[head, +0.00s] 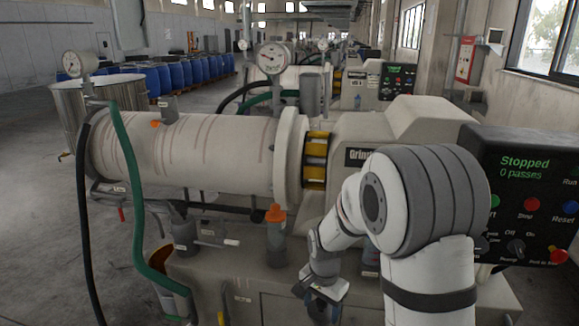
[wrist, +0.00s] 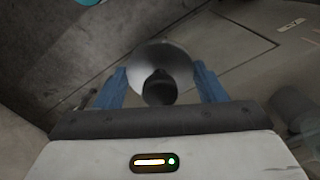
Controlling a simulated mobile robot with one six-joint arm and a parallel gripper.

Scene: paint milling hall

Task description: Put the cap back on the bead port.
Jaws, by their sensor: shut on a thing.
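My gripper (head: 318,294) hangs low in front of the mill's base in the head view. In the wrist view its blue fingers (wrist: 160,88) are shut on a grey funnel-like piece (wrist: 172,58) with a dark round end facing the camera. In the head view the held piece is mostly hidden. A small orange piece, possibly the cap (head: 155,124), lies on top of the mill's pale cylinder (head: 215,150). Beside it a grey fitting, possibly the bead port (head: 169,108), stands up from the cylinder; I cannot tell whether it is open.
A bottle with an orange top (head: 276,238) stands on the mill base left of my arm. Green (head: 140,220) and black hoses hang at the left. The control panel (head: 525,190) reads "Stopped, 0 passes". A steel vat (head: 105,98) and blue drums (head: 180,77) stand behind.

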